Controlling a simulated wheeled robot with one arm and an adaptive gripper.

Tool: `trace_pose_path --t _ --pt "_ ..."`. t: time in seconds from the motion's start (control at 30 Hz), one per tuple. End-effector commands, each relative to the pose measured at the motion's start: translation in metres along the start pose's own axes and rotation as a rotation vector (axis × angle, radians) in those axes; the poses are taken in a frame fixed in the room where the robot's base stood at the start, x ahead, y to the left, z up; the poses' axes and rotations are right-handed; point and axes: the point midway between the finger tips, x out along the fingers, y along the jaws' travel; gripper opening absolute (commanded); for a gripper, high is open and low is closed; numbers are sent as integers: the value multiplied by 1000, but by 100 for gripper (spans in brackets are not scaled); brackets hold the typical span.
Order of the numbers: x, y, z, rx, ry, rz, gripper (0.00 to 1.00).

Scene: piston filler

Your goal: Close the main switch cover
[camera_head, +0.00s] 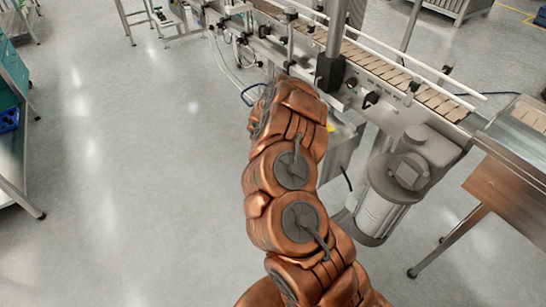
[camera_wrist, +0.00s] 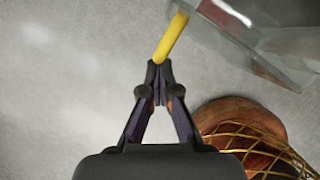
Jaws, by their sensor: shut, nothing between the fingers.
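My gripper (camera_wrist: 160,78) is shut and empty in the wrist view, its two dark fingertips together. A narrow yellow piece (camera_wrist: 171,37) lies just beyond the tips, slanting up to the right. I cannot tell whether it touches the tips, or whether it is the main switch cover. It runs up towards a grey machine housing (camera_wrist: 265,45) at the upper right. In the head view, my copper arm hides the gripper. A small yellow patch (camera_head: 331,127) shows on the machine just right of the arm. The switch itself is not clearly visible.
A conveyor (camera_head: 433,98) with brown slats runs across the upper right, with a grey motor (camera_head: 418,155) below it. A brown-sided table (camera_head: 505,188) stands at right. A shelf with a blue crate (camera_head: 9,119) is at far left. The floor (camera_head: 120,160) between is clear.

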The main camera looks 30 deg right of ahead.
Motion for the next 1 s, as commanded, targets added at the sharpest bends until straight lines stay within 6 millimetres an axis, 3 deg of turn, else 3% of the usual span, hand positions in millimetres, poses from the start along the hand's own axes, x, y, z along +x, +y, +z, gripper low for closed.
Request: trace_pose_path --t 1.0 --pt "-90 1 6 9 -2 1 0"
